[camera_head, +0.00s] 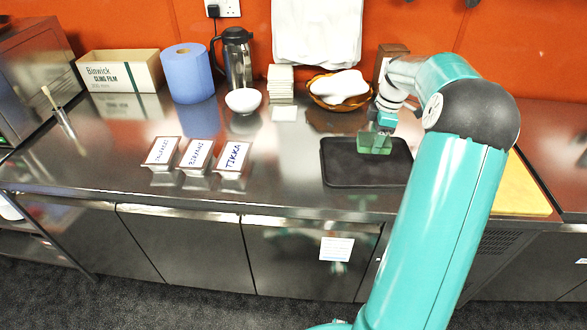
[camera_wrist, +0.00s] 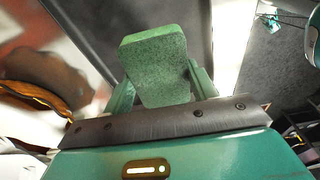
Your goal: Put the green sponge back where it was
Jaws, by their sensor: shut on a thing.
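The green sponge (camera_head: 374,145) is a small block at the end of my arm, over the black tray (camera_head: 342,172) on the steel counter. My gripper (camera_head: 379,131) is shut on the sponge and points down. In the wrist view, the sponge (camera_wrist: 155,62) sits between the two green fingers of my gripper (camera_wrist: 160,92) and sticks out past them. I cannot tell whether the sponge touches the tray or hangs just above it. My arm hides the tray's right end.
A basket with white cloth (camera_head: 340,90) stands behind the tray. Three labelled containers (camera_head: 197,155), a white bowl (camera_head: 243,101), a flask (camera_head: 237,58), a blue roll (camera_head: 188,74) and a cling film box (camera_head: 120,71) stand left. A yellow board (camera_head: 522,190) lies right.

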